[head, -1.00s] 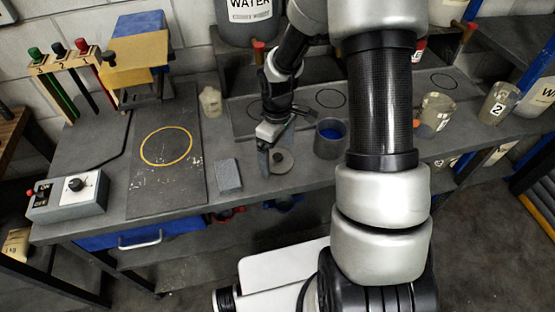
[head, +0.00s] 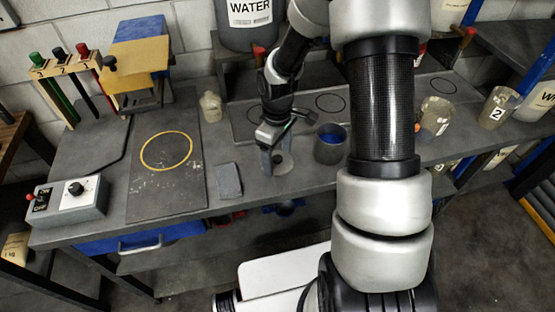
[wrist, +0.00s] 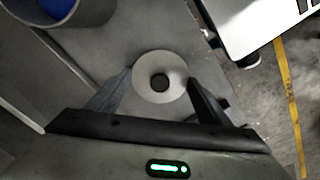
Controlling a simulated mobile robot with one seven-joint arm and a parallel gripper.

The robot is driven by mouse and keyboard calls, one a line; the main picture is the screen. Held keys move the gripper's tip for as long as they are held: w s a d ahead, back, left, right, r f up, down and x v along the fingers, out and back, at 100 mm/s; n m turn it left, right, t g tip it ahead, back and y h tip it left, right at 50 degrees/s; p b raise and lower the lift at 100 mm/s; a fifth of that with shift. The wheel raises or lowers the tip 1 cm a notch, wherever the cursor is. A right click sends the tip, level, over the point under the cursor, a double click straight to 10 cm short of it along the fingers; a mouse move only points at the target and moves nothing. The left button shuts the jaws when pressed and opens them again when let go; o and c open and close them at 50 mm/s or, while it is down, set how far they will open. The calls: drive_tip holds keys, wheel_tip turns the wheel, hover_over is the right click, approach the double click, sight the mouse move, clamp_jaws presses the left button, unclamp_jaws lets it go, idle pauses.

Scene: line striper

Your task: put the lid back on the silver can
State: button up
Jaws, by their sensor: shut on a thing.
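The silver can (head: 329,147) stands open on the bench, with blue inside. Its rim and blue contents also show at the top left of the wrist view (wrist: 68,14). The lid (head: 283,163) is a pale round disc with a dark knob, left of the can and near the bench's front edge. In the wrist view the lid (wrist: 160,72) lies between the fingertips. My gripper (head: 275,159) points down at the lid and is shut on it, with one finger on each side in the wrist view (wrist: 163,85). I cannot tell whether the lid touches the bench.
A grey block (head: 229,180) lies left of the lid, and a small bottle (head: 211,107) stands behind it. A dark board with a yellow ring (head: 166,152) lies farther left. Glass jars (head: 434,117) stand right of my arm. The bench between lid and can is clear.

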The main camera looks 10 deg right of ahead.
sight(278, 158)
wheel_tip(278, 158, up, 7)
drive_tip(key=d+r+p, duration=0.1)
drive_tip(key=d+r, duration=0.3)
drive_tip(key=d, duration=0.4)
drive_tip(key=d+r+p, duration=0.2)
drive_tip(key=d+r, duration=0.2)
drive_tip(key=d, duration=0.4)
wheel_tip(278, 158, down, 7)
drive_tip(key=b, duration=0.4)
drive_tip(key=shift+w+r+n+b, duration=0.2)
drive_tip(key=shift+w+n+b, duration=0.1)
drive_tip(key=shift+w+b, duration=0.15)
drive_tip(key=shift+f, duration=0.15)
idle(1.2)
drive_tip(key=o, duration=1.3)
